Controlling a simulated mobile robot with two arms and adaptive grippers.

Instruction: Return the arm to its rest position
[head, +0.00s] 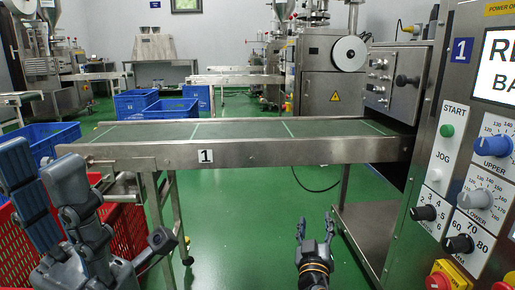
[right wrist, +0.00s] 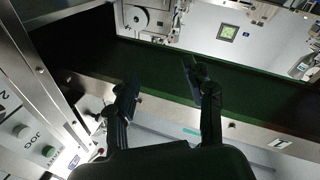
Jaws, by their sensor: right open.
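My right gripper (head: 315,228) is at the bottom middle of the head view, over the green floor, in front of the conveyor. Its two fingers are apart with nothing between them. In the right wrist view my right gripper (right wrist: 162,90) also shows open and empty, with the dark conveyor belt behind the fingers. My left gripper (head: 48,172) is large and close at the left edge of the head view, its fingers apart and nothing seen between them. It hides part of a red crate (head: 128,232).
The conveyor (head: 270,153) marked 1 crosses the middle, its belt bare. A control panel (head: 440,185) with knobs and buttons stands close on the right. Blue crates (head: 135,103) sit behind the conveyor, another blue crate (head: 52,140) at left. The green floor (head: 255,235) around my right gripper is clear.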

